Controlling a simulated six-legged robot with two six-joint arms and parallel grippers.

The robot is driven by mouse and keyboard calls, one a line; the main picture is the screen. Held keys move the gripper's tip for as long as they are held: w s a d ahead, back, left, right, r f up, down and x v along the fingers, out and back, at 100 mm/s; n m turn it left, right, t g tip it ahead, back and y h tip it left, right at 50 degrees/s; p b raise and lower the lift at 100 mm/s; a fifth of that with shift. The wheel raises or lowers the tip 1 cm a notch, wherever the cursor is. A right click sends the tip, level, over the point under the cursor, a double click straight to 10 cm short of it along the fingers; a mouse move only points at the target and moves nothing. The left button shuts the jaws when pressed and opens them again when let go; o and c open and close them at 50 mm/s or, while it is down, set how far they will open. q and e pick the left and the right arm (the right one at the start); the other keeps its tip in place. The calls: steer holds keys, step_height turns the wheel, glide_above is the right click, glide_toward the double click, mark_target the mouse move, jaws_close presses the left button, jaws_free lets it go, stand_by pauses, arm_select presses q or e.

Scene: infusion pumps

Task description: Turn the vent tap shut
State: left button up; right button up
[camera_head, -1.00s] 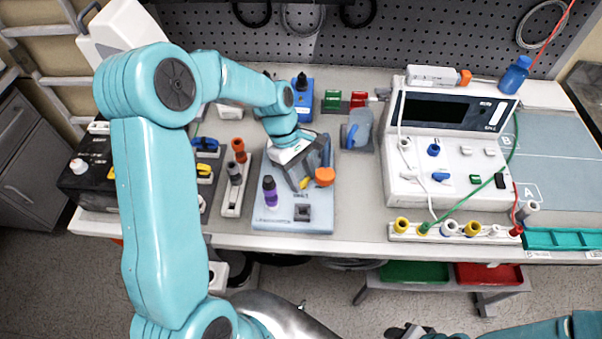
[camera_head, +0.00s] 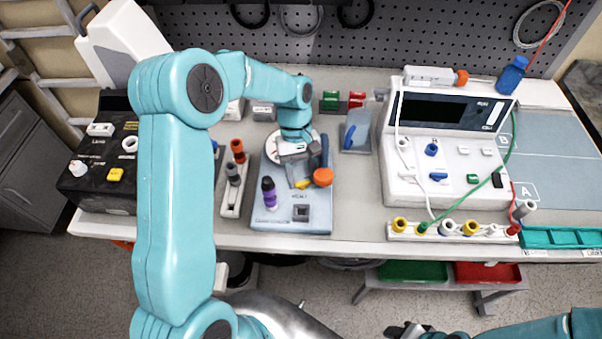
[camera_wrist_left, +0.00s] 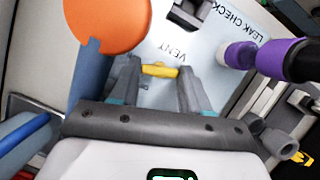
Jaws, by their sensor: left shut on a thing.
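The vent tap is a small yellow handle (camera_wrist_left: 160,71) beside the word VENT on the pale blue leak-check panel (camera_head: 290,219). My left gripper (camera_wrist_left: 158,78) has its two fingers on either side of the handle and is shut on it. In the head view the left gripper (camera_head: 301,181) points down at the panel, and a bit of the yellow handle (camera_head: 303,184) shows at its tips. My right gripper (camera_head: 406,331) is partly in view at the bottom edge, dark and far from the panel; its jaws are unclear.
An orange knob (camera_head: 322,177) stands close to the left gripper, also large in the wrist view (camera_wrist_left: 105,22). A purple-banded connector (camera_head: 269,195) stands at the panel's left. A white pump unit (camera_head: 440,150) is on the right.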

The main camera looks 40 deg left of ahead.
arm_select(q)
steer(key=shift+w+r+m, duration=0.15)
steer(key=shift+m, duration=0.25)
steer(key=o, duration=1)
steer(key=shift+a, duration=0.1)
steer(key=shift+o, duration=0.3)
arm_select(e)
steer(key=shift+a+r, duration=0.1)
